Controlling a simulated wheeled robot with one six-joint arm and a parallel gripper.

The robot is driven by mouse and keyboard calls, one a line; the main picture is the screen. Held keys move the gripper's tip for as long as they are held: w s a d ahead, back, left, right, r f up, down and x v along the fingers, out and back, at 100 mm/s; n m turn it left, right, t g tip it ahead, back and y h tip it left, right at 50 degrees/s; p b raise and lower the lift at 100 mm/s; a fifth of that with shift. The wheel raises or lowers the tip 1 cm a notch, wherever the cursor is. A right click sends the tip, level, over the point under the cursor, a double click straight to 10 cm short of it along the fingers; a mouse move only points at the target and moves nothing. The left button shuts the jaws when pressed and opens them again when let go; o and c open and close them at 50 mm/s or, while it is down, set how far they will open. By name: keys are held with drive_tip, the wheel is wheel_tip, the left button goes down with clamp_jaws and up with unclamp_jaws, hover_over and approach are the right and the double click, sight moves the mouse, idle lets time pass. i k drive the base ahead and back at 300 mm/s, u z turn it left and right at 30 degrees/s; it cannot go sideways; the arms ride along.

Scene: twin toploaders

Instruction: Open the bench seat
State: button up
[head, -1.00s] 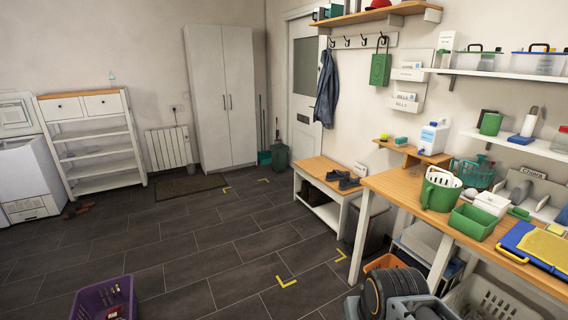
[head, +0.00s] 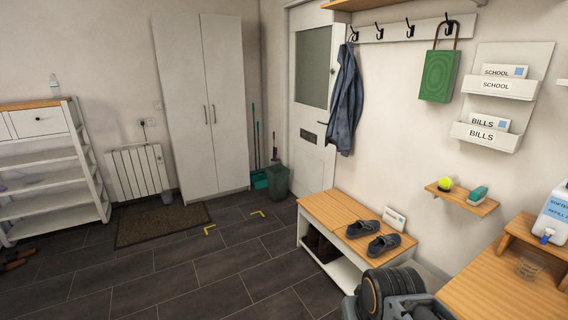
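The bench (head: 308,234) stands against the right wall below the coat hooks, with a white body and an open front. Its wooden seat (head: 325,210) is down and flat. A pair of dark grey shoes (head: 372,237) lies on the right part of the seat. A white card (head: 395,219) stands behind them against the wall. Dark boots (head: 322,248) show inside the bench. My gripper (head: 383,294) is at the bottom right, in front of the bench and apart from it; its fingers cannot be made out.
A wooden worktop (head: 490,290) fills the lower right, close to my arm. A small wall shelf (head: 461,198) holds a yellow ball and a green-blue item. A green bin (head: 276,181) stands beyond the bench.

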sight(328, 211)
drive_tip(key=i, duration=2.95)
drive_tip(key=u, duration=1.05)
